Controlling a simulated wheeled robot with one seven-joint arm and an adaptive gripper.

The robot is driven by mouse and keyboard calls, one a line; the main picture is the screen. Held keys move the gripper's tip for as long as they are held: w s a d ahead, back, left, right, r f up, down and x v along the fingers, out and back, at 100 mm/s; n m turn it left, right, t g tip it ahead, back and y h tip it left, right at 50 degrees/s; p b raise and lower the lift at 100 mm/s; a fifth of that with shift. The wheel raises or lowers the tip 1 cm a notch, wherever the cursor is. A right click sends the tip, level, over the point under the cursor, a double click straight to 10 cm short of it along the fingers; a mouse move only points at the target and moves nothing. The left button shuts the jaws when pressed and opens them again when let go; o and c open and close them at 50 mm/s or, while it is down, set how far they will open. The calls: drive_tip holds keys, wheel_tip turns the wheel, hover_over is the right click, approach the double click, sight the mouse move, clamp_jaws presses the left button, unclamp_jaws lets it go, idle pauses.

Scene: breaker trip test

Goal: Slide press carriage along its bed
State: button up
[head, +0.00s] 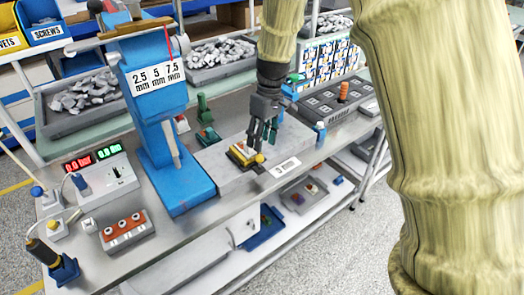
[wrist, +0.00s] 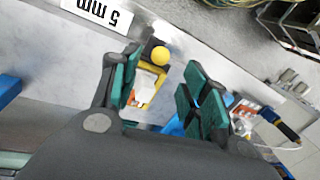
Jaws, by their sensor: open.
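The press carriage (head: 245,156), a small yellow and black block with a yellow ball knob (wrist: 160,55), sits on the grey bed (head: 215,160) to the right of the blue press (head: 160,120). My gripper (head: 263,138) is open, pointing down over the bed, just behind and above the carriage in the head view. In the wrist view my gripper (wrist: 160,68) has its green-padded fingers to either side of the carriage in the picture. I cannot tell whether they touch it. A white label reading 5 mm (wrist: 97,13) lies at the bed's edge.
A red-button box (head: 124,230) and a unit with lit displays (head: 100,165) stand left of the press.

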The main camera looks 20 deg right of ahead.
sight(260, 155)
drive_tip(key=shift+s+a+f+p, duration=0.1)
drive_tip(key=shift+s+f+p, duration=0.05)
drive_tip(key=shift+f, duration=0.8)
drive_tip(key=shift+s+a+f+p, duration=0.1)
drive_tip(key=shift+f+p, duration=0.1)
drive_tip(key=shift+f, duration=0.7)
drive_tip(key=shift+s+a+f+p, duration=0.1)
drive_tip(key=shift+s+f+p, duration=0.05)
drive_tip(key=shift+f, duration=0.8)
clamp_jaws()
